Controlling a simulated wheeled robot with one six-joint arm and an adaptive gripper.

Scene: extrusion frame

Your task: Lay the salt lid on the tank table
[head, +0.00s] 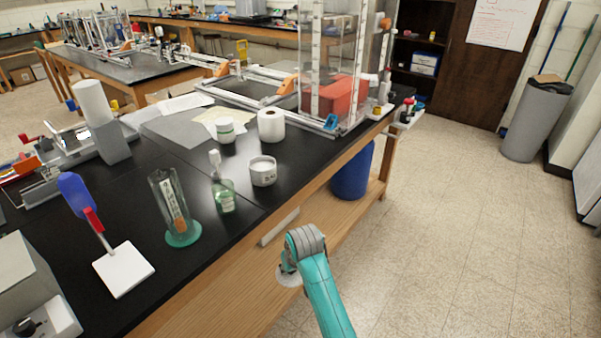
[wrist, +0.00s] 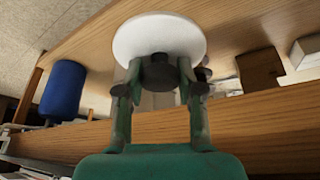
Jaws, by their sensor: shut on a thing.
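My gripper (head: 286,262) is shut on a round white lid (wrist: 160,38), taken to be the salt lid. In the wrist view both fingers (wrist: 158,88) close on a dark knob at the middle of the lid. In the head view the lid (head: 289,279) shows partly behind the gripper. The gripper hangs off the front side of the black-topped tank table (head: 140,165), beside its wooden front and apart from the top. A white jar (head: 262,173) with an open-looking top and a label stands near the table's front edge.
A green bottle (head: 224,197), a clear cylinder on a green base (head: 172,205), a white roll (head: 271,125) and a white tub (head: 224,131) stand on the tabletop. A clear tank (head: 330,70) stands farther back. A blue barrel (head: 353,172) sits under the table.

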